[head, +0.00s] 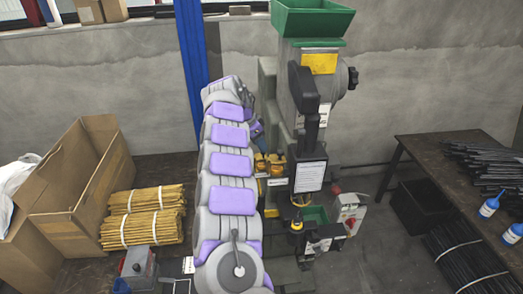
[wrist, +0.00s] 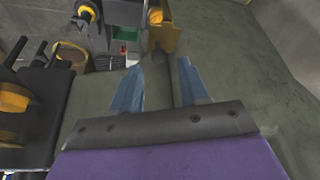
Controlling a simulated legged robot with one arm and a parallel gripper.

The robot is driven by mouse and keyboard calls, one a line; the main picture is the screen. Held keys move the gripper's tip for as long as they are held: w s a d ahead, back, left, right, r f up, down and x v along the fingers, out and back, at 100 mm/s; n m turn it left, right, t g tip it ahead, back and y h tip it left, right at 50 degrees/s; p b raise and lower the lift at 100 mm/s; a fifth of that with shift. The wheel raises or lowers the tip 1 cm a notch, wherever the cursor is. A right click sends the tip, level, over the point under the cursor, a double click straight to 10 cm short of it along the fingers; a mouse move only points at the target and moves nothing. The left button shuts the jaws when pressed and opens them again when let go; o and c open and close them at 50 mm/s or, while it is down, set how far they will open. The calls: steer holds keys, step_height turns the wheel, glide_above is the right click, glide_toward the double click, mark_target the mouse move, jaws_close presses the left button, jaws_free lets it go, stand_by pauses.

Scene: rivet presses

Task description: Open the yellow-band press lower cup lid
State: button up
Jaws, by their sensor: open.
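The press with a yellow band (head: 319,63) stands at centre right in the head view, with a green hopper (head: 313,20) on top. Low on it is a green tray-like part (head: 315,214); I cannot tell whether this is the lower cup, and no lid can be made out for certain. My gripper shows in the wrist view (wrist: 158,78) with two blue fingers apart and nothing between them. Beyond the fingertips is a yellow bracket (wrist: 165,40) on a grey part. In the head view my purple and grey arm hides most of my gripper, beside the press's left side.
Left are an open cardboard box (head: 75,185) and bundled yellow rods (head: 143,215). A blue post (head: 190,70) stands behind my arm. A dark table (head: 430,150) with black rods and blue bottles is at right. In the wrist view, dark machine parts (wrist: 30,110) crowd the left; the right is plain surface.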

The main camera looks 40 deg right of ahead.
steer(key=shift+x, duration=1.9)
steer(key=shift+c, duration=0.2)
jaws_close()
